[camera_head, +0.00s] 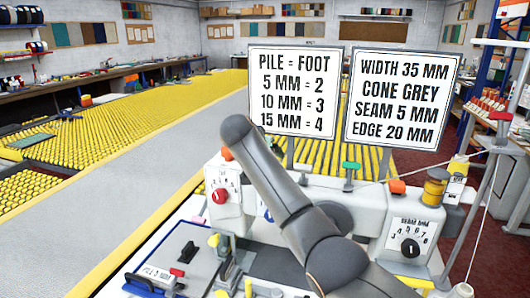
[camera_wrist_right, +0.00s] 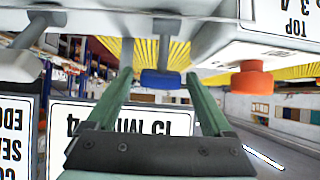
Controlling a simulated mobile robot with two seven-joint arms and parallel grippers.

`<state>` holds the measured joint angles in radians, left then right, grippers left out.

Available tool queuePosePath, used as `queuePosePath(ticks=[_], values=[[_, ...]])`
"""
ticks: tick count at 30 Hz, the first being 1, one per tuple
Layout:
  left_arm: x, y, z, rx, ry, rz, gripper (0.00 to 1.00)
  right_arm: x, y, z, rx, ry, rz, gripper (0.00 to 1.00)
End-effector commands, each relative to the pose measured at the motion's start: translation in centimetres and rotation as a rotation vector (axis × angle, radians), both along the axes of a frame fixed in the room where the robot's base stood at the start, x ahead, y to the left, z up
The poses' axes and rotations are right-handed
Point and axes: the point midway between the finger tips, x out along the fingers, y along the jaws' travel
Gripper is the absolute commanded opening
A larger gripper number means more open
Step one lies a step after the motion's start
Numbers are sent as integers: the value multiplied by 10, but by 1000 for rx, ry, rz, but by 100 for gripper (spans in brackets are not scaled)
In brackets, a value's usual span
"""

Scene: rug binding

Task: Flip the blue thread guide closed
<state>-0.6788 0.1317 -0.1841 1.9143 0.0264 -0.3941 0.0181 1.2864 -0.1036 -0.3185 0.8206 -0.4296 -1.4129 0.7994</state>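The blue thread guide (camera_wrist_right: 160,80) shows in the right wrist view, which appears upside down, as a blue tab on a grey post. My right gripper (camera_wrist_right: 158,76) is open, with one green finger on each side of the blue tab. I cannot tell whether either finger touches it. In the head view my dark right arm crosses in front of the sewing machine (camera_head: 330,190) and hides the right gripper and the blue tab. My left gripper is in neither view.
An orange knob (camera_wrist_right: 252,78) is beside the right gripper; a green guide (camera_head: 350,168) stands on the machine. Two sign boards (camera_head: 292,92) (camera_head: 402,98) rise close behind. A thread cone (camera_head: 436,187) and stand are at right. A tray (camera_head: 180,255) lies at front left.

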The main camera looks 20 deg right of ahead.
Motion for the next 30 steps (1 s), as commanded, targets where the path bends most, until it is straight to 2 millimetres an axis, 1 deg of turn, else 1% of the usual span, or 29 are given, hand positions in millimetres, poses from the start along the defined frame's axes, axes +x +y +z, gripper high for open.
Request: queuePosePath(ticks=[7, 11, 14, 18, 24, 30], values=[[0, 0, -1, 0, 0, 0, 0, -1, 1, 1, -1, -1, 0, 85], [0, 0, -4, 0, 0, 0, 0, -7, 6, 5, 0, -4, 1, 85], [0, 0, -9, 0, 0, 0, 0, -16, 12, 12, 0, -5, 3, 85], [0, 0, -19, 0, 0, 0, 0, -38, 27, 28, 2, -6, 5, 85], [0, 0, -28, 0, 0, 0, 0, -67, 46, 53, 1, -4, 3, 85], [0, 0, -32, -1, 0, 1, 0, -83, 56, 67, 0, -3, 1, 85]])
